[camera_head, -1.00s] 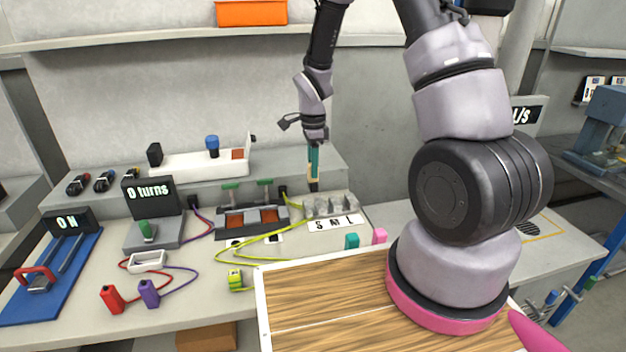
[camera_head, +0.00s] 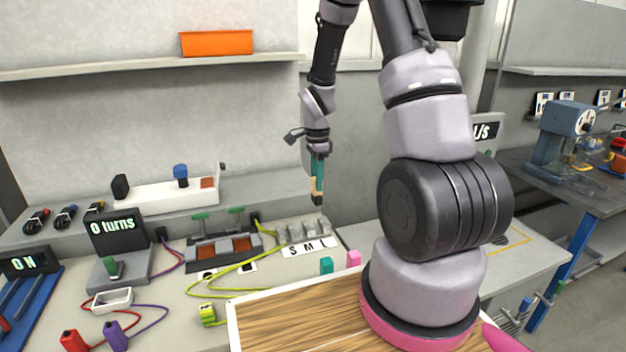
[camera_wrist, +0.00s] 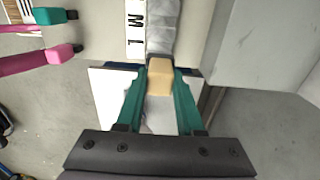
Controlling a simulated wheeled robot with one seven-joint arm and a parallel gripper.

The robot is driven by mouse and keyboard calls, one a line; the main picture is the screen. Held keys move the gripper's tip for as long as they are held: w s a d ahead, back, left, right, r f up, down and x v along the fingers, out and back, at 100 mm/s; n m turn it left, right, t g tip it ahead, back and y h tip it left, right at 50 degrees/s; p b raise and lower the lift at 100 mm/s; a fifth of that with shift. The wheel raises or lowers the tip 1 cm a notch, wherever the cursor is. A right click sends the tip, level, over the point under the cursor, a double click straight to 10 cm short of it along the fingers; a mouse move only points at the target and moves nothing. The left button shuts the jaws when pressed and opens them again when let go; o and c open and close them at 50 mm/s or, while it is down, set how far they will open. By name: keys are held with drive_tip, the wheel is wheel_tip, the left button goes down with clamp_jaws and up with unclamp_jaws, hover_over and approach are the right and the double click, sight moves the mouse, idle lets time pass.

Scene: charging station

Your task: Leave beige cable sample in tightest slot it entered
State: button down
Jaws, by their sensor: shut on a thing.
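My gripper (camera_head: 317,184) has teal fingers and is shut on the beige cable sample (camera_wrist: 160,77). The sample (camera_head: 316,188) hangs upright with a dark lower end in the head view. It is held above the right end of the grey slot block (camera_head: 303,231), which has a label (camera_head: 310,246) reading S, M, L. In the wrist view the label (camera_wrist: 136,30) shows M and L, and the sample overlaps the block's L end in the picture. The sample's lower end is hidden there, and I cannot see it in any slot.
A teal piece (camera_head: 326,265) and a pink piece (camera_head: 354,258) stand at the bench front. A yellow-green cable (camera_head: 240,266) runs left of the slot block. A wooden-topped board (camera_head: 300,318) lies nearer. An orange bin (camera_head: 216,43) sits on the shelf above.

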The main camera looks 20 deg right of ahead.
sight(317, 196)
drive_tip(key=shift+f, duration=2.9)
drive_tip(key=shift+f, duration=2.2)
drive_tip(key=shift+c, duration=2.3)
unclamp_jaws()
wheel_tip(317, 196, up, 11)
drive_tip(key=shift+f, duration=0.1)
